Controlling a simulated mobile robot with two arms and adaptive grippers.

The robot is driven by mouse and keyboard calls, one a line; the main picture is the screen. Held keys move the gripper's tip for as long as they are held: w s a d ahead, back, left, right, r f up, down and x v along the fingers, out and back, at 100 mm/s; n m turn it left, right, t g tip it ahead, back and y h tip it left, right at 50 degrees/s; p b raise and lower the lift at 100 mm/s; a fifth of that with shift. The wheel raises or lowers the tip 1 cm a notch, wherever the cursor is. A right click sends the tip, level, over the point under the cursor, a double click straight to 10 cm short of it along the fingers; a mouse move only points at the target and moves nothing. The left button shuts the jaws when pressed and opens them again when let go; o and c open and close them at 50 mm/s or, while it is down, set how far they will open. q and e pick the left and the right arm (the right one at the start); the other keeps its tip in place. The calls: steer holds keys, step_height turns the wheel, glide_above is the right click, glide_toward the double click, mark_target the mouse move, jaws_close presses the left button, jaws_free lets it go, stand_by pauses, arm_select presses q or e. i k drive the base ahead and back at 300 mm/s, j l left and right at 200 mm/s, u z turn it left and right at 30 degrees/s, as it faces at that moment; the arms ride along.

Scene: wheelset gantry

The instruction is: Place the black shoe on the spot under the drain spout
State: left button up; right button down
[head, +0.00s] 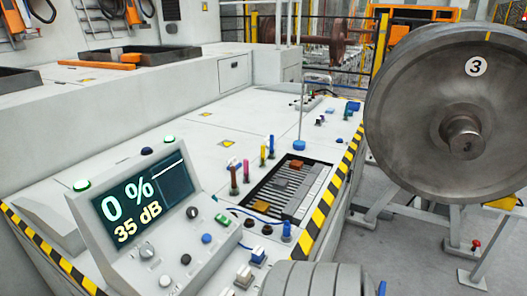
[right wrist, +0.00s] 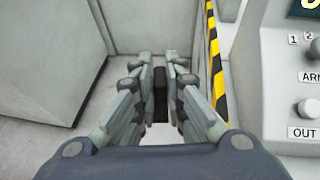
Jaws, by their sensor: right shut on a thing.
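In the right wrist view my right gripper (right wrist: 160,88) is shut on a small dark block, the black shoe (right wrist: 160,84), held between the fingertips. The fingers hide most of its sides. Below it is pale floor beside a grey cabinet wall. My right gripper does not show in the head view, and my left gripper is in neither view. I cannot make out a drain spout or a marked spot under it in either view.
Black-yellow striped edging (head: 325,205) borders the bench. A large wheel (head: 425,110) marked 3 stands on the right.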

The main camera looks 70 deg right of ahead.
mark_target(318, 150)
steer(key=k+l+u, duration=0.15)
steer(key=u, duration=0.25)
steer(key=k+u, duration=0.4)
steer(key=k+l+u, duration=0.1)
steer(key=u, duration=0.3)
steer(key=k+l, duration=0.1)
steer(key=k, duration=0.65)
steer(key=k+l+z, duration=0.3)
steer(key=z, duration=0.15)
steer(key=k+l+z, duration=0.25)
steer(key=l+z, duration=0.2)
steer(key=k+l+z, duration=0.2)
steer(key=l+z, duration=0.2)
steer(key=i+l+z, duration=0.1)
steer(key=l, duration=0.3)
steer(key=i+l+z, duration=0.1)
steer(key=l, duration=0.3)
steer(key=i+l+z, duration=0.1)
steer(key=i+l, duration=0.15)
steer(key=l, duration=0.15)
steer(key=i+l+z, duration=0.1)
steer(key=l, duration=0.3)
steer(key=i, duration=0.05)
